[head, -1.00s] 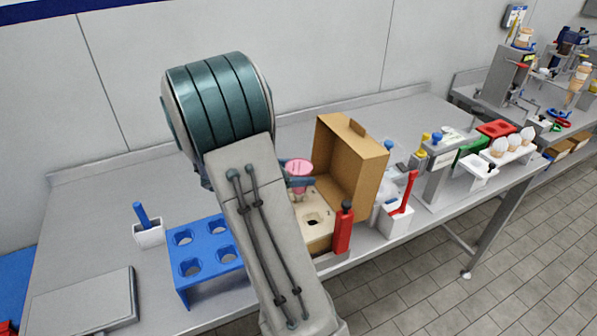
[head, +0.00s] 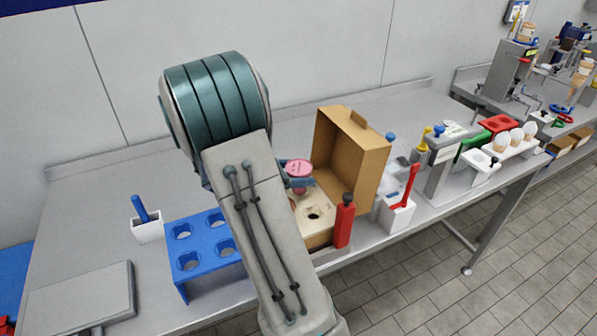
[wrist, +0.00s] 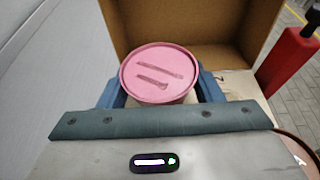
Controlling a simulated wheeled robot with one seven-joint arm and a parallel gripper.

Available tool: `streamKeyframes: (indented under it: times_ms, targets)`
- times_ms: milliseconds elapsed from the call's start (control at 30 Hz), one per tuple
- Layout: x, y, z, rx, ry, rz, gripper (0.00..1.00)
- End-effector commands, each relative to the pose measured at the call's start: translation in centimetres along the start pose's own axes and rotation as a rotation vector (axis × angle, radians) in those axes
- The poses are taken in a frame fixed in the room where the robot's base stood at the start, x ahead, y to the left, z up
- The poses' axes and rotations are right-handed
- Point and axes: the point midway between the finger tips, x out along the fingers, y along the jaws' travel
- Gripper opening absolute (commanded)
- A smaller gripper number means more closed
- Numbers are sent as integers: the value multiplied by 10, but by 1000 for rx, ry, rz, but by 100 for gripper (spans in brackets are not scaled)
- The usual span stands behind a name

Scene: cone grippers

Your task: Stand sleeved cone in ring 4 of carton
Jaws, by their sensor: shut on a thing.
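The sleeved cone (head: 299,168) shows a round pink lid with dark marks on top, and it also fills the middle of the wrist view (wrist: 158,74). My gripper (head: 298,182) is shut on it, with one blue-grey finger on each side in the wrist view (wrist: 160,92). The open cardboard carton (head: 352,163) stands around and behind the cone, its lid raised. The carton's pale insert (head: 325,207) has one dark ring hole visible at the front. The other rings and the cone's lower part are hidden by my arm and gripper, so I cannot tell whether the cone is in a ring.
A red bottle (head: 345,222) stands at the carton's front right corner. A blue rack (head: 189,262) with several holes is left of my arm. A white holder with a red handle (head: 397,212) stands to the right. The bench behind is clear.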

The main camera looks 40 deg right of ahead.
Motion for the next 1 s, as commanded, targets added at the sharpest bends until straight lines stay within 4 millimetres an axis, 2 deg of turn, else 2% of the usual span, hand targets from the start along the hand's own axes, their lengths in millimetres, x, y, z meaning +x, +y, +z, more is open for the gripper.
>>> streamKeyframes:
  times_ms: [33,67,133,433,567,667,1000]
  targets:
    - [1,0,-2,0,0,0,35]
    - [0,0,-1,0,0,0,65]
    - [0,0,-1,0,0,0,84]
    - [-1,0,-1,1,0,1,85]
    - [-11,1,-1,2,-1,4,85]
    - [-28,1,-2,3,0,6,85]
    - [-104,1,-2,1,0,4,85]
